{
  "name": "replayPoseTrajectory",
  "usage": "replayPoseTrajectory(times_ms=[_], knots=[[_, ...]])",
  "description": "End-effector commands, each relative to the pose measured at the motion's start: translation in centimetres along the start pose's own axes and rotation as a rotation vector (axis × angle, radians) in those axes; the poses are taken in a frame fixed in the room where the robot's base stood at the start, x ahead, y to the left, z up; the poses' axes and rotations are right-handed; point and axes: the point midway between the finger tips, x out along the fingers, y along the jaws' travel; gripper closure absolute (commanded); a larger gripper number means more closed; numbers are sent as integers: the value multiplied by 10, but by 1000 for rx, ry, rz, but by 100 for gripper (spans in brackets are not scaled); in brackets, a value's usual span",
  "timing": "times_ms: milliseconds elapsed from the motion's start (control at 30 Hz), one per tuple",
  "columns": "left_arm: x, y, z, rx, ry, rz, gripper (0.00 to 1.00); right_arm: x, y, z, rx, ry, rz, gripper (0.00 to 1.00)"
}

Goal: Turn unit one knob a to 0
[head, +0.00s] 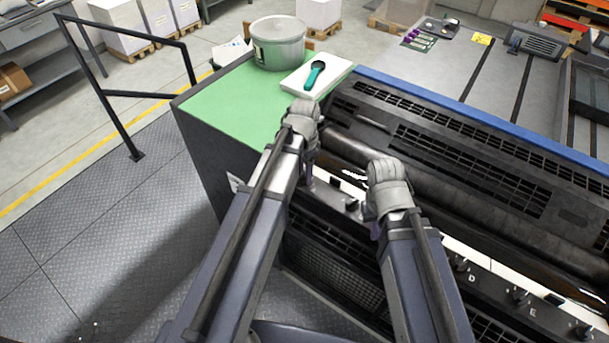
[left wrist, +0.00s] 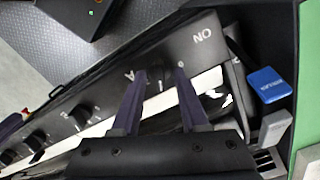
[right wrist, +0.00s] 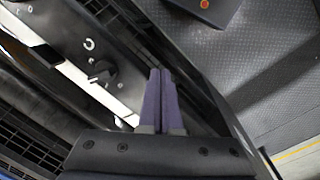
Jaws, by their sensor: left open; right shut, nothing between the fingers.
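Unit one's control panel (left wrist: 105,95) is a dark strip running diagonally in the left wrist view. It carries the letter A and the word ON. My left gripper (left wrist: 160,70) is over the panel by the A, fingers apart on either side of small pale marks. Knob a itself is not clear there, dark against dark between the fingers. In the head view my left gripper (head: 308,180) is at the panel's far end. My right gripper (right wrist: 161,72) is shut and empty, beside a black knob (right wrist: 103,73) marked C; it also shows in the head view (head: 376,232).
Further black knobs sit along the panel, such as one in the left wrist view (left wrist: 82,114) and knob E (head: 520,296). A green-topped cabinet (head: 225,105) holds a grey tin (head: 278,45) and a teal tool (head: 314,75). Open floor lies left.

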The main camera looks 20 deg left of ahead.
Motion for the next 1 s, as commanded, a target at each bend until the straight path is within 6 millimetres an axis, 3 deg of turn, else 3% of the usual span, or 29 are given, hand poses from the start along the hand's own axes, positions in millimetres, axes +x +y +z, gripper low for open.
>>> replayPoseTrajectory(times_ms=[133,533,1000], knots=[[-1,0,0,0,0,0,56,-1,0,0,0,0,0,100],[-1,0,0,0,0,0,100,-1,0,0,0,0,0,100],[-1,0,0,-3,0,0,100,-1,0,0,0,0,0,100]])
